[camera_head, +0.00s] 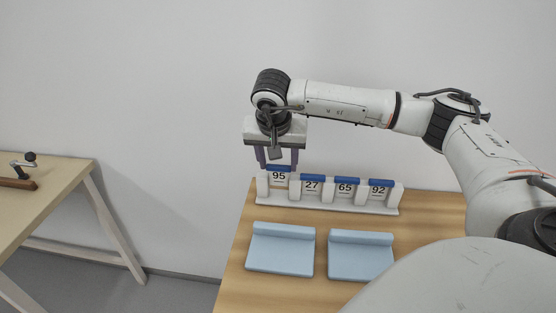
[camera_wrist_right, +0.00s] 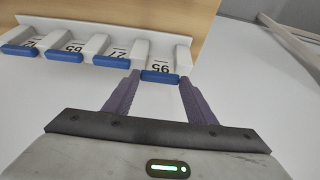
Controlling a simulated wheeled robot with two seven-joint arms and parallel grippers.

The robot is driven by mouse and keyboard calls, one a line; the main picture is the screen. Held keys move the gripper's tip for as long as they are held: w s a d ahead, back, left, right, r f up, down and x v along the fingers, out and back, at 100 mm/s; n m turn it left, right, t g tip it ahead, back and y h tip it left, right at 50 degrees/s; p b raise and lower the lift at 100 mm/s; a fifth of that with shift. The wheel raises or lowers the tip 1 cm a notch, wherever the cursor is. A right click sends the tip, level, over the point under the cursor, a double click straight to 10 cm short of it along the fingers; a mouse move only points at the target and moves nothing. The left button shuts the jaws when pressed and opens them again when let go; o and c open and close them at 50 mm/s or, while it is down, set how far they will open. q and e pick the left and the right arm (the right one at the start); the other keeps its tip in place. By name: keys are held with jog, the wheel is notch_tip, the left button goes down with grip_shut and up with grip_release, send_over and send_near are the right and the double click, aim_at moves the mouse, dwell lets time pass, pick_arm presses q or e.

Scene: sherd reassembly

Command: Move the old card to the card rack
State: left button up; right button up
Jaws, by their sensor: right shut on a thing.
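The white card rack (camera_head: 328,207) stands at the back of the wooden table, with several numbered, blue-topped cards in a row. Card 95 (camera_head: 279,176) is at the leftmost slot, and its blue top sits a little higher than the others. My right gripper (camera_head: 278,166) points down over it and is shut on its blue top, one finger at each end; the wrist view shows this grip too (camera_wrist_right: 160,77). Cards 27 (camera_head: 312,185), 65 (camera_head: 345,187) and 92 (camera_head: 378,190) stand in the other slots. How deep card 95 sits is hard to tell. My left gripper is out of view.
Two light blue, empty holders, one left (camera_head: 281,252) and one right (camera_head: 361,258), lie in front of the rack on the wooden table (camera_head: 236,280). Another table (camera_head: 60,180) with a dark tool stands at the far left, across a floor gap. A wall is behind.

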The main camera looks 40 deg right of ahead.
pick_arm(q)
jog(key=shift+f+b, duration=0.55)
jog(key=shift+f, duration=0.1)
pick_arm(e)
jog(key=shift+f, duration=0.95)
jog(key=o, duration=1.1)
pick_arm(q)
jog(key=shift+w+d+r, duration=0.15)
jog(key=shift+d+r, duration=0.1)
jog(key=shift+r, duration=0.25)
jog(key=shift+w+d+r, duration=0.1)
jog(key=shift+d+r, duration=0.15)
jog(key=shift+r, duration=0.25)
pick_arm(e)
jog(key=v, duration=1)
jog(key=shift+r, duration=0.15)
jog(key=shift+s+a, duration=0.1)
jog(key=shift+s, duration=0.05)
